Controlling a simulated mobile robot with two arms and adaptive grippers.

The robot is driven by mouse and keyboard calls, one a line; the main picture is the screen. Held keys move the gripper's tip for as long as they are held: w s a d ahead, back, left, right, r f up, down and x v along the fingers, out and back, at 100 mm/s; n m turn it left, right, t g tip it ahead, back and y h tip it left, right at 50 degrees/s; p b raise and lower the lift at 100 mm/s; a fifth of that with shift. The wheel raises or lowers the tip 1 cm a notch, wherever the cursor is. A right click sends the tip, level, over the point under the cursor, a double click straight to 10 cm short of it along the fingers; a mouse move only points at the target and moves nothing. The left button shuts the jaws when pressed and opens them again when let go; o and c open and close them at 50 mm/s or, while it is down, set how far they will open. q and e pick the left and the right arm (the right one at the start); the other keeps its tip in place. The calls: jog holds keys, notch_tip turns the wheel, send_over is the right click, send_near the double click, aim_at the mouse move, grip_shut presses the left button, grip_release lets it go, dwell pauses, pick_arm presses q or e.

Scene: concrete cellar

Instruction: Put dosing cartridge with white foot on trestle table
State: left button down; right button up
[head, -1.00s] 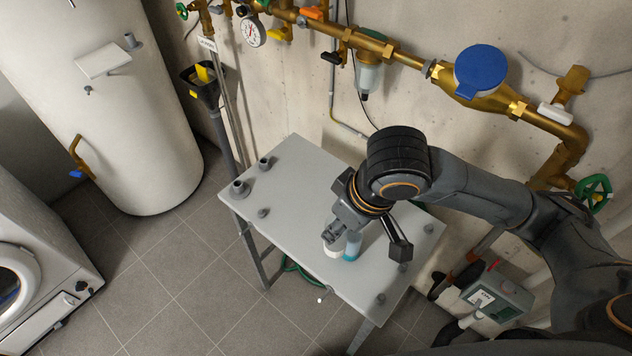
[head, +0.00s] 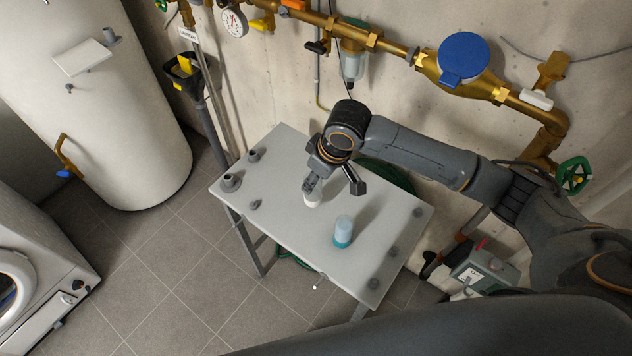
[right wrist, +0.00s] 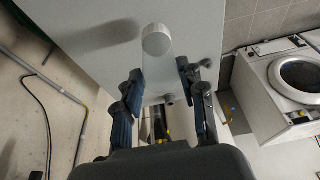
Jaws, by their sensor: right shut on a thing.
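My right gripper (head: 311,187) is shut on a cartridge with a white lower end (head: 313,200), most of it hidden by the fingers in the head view. In the right wrist view, the cartridge (right wrist: 157,45) is a pale cylinder between the fingers of the gripper (right wrist: 160,88). It is over the grey trestle table (head: 285,235); I cannot tell whether it touches the top. A second cartridge, light blue with a teal foot (head: 343,232), stands upright on the table, apart from the gripper. My left gripper is not in view.
Grey fittings (head: 231,182) stand at the table's left end and more (head: 374,283) at its right end. Brass pipes (head: 395,48) run along the wall behind. The front middle of the tabletop is clear.

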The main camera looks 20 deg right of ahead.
jog(key=x, duration=0.2)
jog(key=p+x, duration=0.1)
jog(key=shift+s+d+f, duration=0.1)
jog(key=shift+d, duration=0.15)
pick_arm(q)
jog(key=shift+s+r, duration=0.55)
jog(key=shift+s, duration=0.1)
pick_arm(e)
jog(key=shift+f, duration=0.25)
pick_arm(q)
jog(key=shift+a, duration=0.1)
pick_arm(e)
jog(key=shift+f, duration=0.15)
jog(key=o, duration=1.3)
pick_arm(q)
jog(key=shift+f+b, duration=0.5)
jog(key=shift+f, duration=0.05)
pick_arm(e)
jog(key=v, duration=1.2)
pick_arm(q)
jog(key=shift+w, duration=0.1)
pick_arm(e)
jog(key=shift+s+d, duration=0.1)
